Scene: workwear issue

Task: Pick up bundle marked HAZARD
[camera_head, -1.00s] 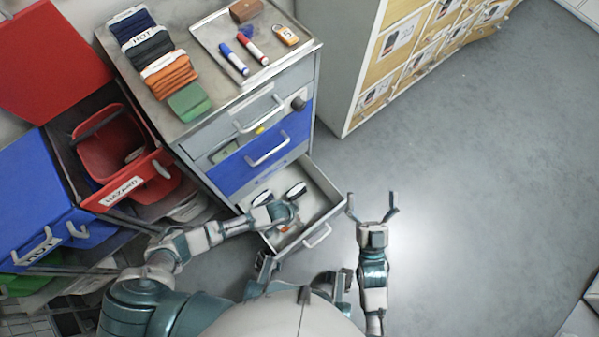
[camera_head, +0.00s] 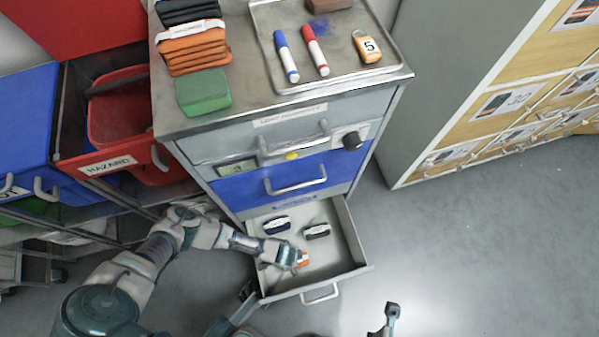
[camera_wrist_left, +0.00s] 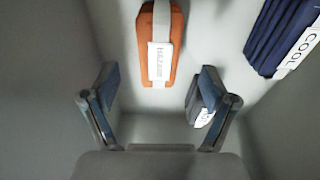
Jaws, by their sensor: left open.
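An orange bundle with a white band (camera_wrist_left: 173,70) lies in the open drawer, ahead of and between my left fingers in the left wrist view; its small lettering is hard to read. In the head view it is a small orange patch (camera_head: 303,259), partly hidden by my left gripper (camera_head: 286,262). My left gripper, also in the wrist view (camera_wrist_left: 158,108), is open and empty, reaching into the drawer, short of the bundle. An orange stack with a white band (camera_head: 197,52) lies on the cabinet top. Only a tip of my right gripper (camera_head: 392,312) shows at the bottom edge.
The drawer (camera_head: 352,240) also holds two dark bundles (camera_head: 277,225) (camera_head: 317,231); one navy bundle (camera_wrist_left: 279,38) reads COOL in the wrist view. A red bin labelled HAZARD (camera_head: 160,157) stands left. Markers and a tag lie on a tray (camera_head: 290,86). Floor at right is clear.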

